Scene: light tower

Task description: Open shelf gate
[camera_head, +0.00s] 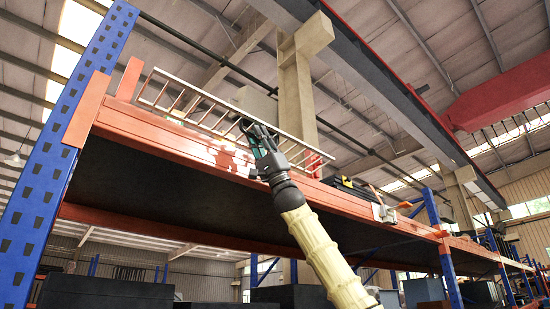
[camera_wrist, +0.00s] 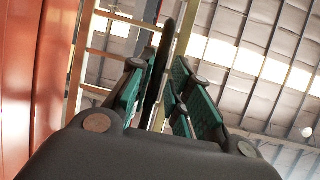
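The shelf gate (camera_head: 189,101) is a pale ladder-like railing with several rungs. It runs along the top of the orange shelf beam (camera_head: 160,130), slanting down to the right. My gripper (camera_head: 258,138) is at the gate's middle-right part, above the beam's front edge. In the wrist view, my gripper (camera_wrist: 158,92) has its teal-padded fingers apart. A dark upright bar (camera_wrist: 161,50) shows between them, closer to the left finger. The gate's rails and rungs (camera_wrist: 108,53) lie beyond and to the left. Whether the fingers touch the bar cannot be told.
A blue upright post (camera_head: 55,155) stands at the left end of the shelf. Dark and yellow items (camera_head: 350,187) lie on the shelf right of my gripper. A beige column (camera_head: 296,85) rises behind. Orange beam surfaces (camera_wrist: 45,80) fill the wrist view's left side.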

